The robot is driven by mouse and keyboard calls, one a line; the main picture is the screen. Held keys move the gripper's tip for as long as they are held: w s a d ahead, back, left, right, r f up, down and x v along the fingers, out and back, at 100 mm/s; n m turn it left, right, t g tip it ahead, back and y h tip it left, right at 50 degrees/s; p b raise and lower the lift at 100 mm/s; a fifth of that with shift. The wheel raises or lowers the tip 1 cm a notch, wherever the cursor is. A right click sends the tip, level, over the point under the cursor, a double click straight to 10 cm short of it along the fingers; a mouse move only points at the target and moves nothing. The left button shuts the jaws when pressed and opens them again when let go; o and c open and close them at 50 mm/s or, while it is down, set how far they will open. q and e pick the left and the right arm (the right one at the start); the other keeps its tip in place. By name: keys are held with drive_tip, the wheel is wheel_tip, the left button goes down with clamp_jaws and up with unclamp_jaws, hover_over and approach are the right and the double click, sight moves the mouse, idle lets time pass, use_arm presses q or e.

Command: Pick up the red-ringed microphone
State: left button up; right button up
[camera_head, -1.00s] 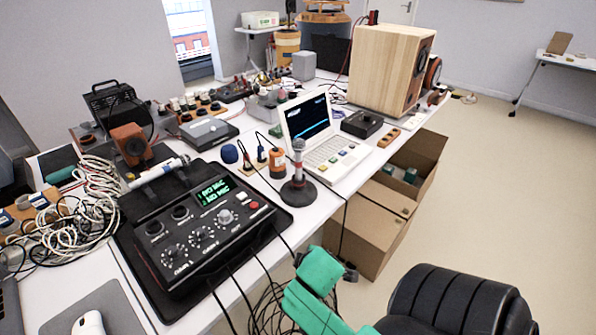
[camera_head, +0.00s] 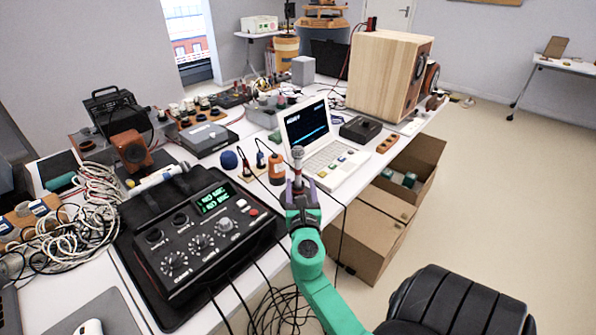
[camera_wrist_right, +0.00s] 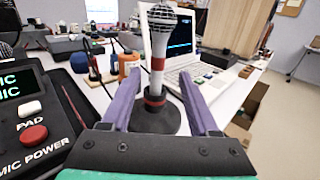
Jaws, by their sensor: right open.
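The red-ringed microphone (camera_head: 297,158) stands upright on the white table, in front of the laptop. In the right wrist view the microphone (camera_wrist_right: 158,45) has a silver mesh head, a pale body with a red ring and a round black base (camera_wrist_right: 155,118) with another red ring. My right gripper (camera_head: 301,187) is open, its purple fingers pointing at the microphone. In the right wrist view the fingers show on either side of the stem, with gaps between; the exact depth is hard to tell. In the head view the gripper hides the base. My left gripper is not in view.
A black mixer (camera_head: 240,228) with a lit display is close on the left; a second microphone (camera_head: 158,178) lies behind its panel. The open laptop (camera_head: 335,165) and an orange bottle (camera_head: 276,168) are behind the microphone. Cardboard boxes (camera_head: 372,235) stand below the table's right edge.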

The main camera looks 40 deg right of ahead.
sight(298, 172)
drive_tip(key=x, duration=0.7)
drive_tip(key=shift+w+f, duration=0.1)
drive_tip(key=shift+w, duration=0.1)
drive_tip(key=shift+s+a, duration=0.1)
clamp_jaws()
